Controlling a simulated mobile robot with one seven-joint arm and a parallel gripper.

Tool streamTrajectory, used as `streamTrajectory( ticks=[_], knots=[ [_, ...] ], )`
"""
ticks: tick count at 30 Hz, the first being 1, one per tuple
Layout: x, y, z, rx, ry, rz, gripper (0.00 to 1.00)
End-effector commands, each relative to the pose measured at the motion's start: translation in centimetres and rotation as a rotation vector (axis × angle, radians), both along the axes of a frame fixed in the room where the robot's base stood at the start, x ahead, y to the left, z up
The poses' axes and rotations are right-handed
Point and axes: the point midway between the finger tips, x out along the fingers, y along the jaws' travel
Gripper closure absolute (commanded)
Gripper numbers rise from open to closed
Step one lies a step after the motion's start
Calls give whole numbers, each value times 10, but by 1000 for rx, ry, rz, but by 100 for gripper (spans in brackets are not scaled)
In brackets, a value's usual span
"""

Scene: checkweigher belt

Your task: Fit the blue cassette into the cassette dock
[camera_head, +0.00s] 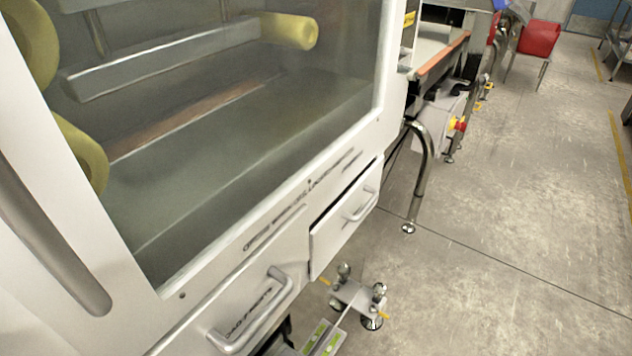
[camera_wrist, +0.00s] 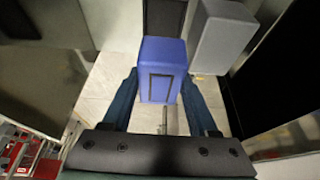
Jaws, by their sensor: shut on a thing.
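The blue cassette (camera_wrist: 163,55) is a box with a dark rectangular outline on its near face. It shows in the wrist view, at the upper middle. My gripper (camera_wrist: 161,90) is shut on it, with one dark blue finger on each side of it. Neither the cassette nor my gripper shows in the head view. I cannot pick out the cassette dock for certain in either view.
In the wrist view, a dark box (camera_wrist: 164,18) and a grey box (camera_wrist: 222,38) stand beyond the cassette. In the head view, a white cabinet with a large window (camera_head: 250,130) and a drawer (camera_head: 345,225) fills the left. Concrete floor (camera_head: 530,200) is open at right.

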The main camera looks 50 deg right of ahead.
Motion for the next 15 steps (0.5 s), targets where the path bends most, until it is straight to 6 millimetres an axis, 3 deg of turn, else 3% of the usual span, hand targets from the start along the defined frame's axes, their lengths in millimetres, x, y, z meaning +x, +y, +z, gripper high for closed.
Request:
streamTrajectory(
  ticks=[1, 15],
  knots=[
    [0, 0, -10, 0, 0, 0, 100],
    [0, 0, -53, 0, -1, 1, 100]
  ],
)
